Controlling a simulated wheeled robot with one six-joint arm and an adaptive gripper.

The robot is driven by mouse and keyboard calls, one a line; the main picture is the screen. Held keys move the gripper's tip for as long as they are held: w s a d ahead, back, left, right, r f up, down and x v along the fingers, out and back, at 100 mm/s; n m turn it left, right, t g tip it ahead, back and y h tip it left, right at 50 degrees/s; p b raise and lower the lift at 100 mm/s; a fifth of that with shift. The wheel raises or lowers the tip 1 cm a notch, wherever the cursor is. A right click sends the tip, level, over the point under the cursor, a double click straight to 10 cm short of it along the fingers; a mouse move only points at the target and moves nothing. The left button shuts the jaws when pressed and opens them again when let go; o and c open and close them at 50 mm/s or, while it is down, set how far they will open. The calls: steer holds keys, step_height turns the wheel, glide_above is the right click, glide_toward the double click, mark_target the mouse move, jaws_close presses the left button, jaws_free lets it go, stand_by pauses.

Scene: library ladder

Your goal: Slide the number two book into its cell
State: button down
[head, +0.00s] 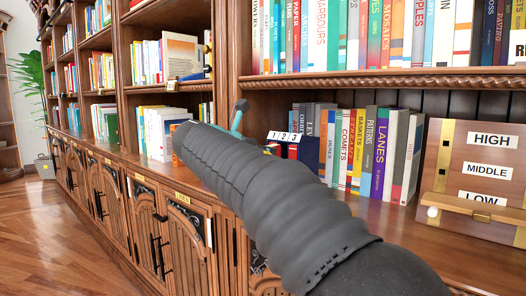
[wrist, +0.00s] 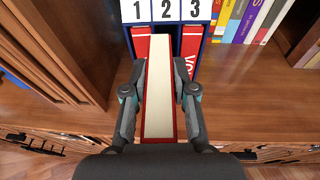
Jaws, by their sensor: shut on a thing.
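A dark blue holder with white labels 1, 2 and 3 (wrist: 165,11) stands on the shelf ledge; its labels also show in the head view (head: 284,136). Red books stand in the cell under 1 (wrist: 141,45) and the cell under 3 (wrist: 190,45). My gripper (wrist: 160,76) is shut on a red book with cream page edges (wrist: 159,100), one finger on each side. The book points straight at the middle cell, its far end between the two red books under label 2. Its near end sticks out towards me.
A row of books (head: 375,150) stands right of the holder. Further right is a wooden board marked HIGH, MIDDLE, LOW (head: 488,165). A wooden upright (wrist: 62,50) rises left of the holder. The ledge (wrist: 235,95) right of the gripper is clear.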

mark_target(275, 145)
steer(key=shift+w+d, duration=0.55)
steer(key=shift+w, duration=0.2)
stand_by(0.7)
steer(key=shift+w+d, duration=0.2)
steer(key=shift+d, duration=0.05)
steer(key=shift+w+d, duration=0.85)
steer(key=shift+w, duration=0.3)
steer(key=shift+s+a, duration=0.15)
stand_by(0.4)
steer(key=shift+s+a, duration=0.6)
steer(key=shift+s, duration=0.2)
steer(key=shift+s+a, duration=0.6)
steer(key=shift+s, duration=0.15)
steer(key=shift+w+h, duration=0.1)
steer(key=shift+h, duration=0.2)
steer(key=shift+a+m+g, duration=0.1)
steer(key=shift+m+g, duration=0.2)
stand_by(0.4)
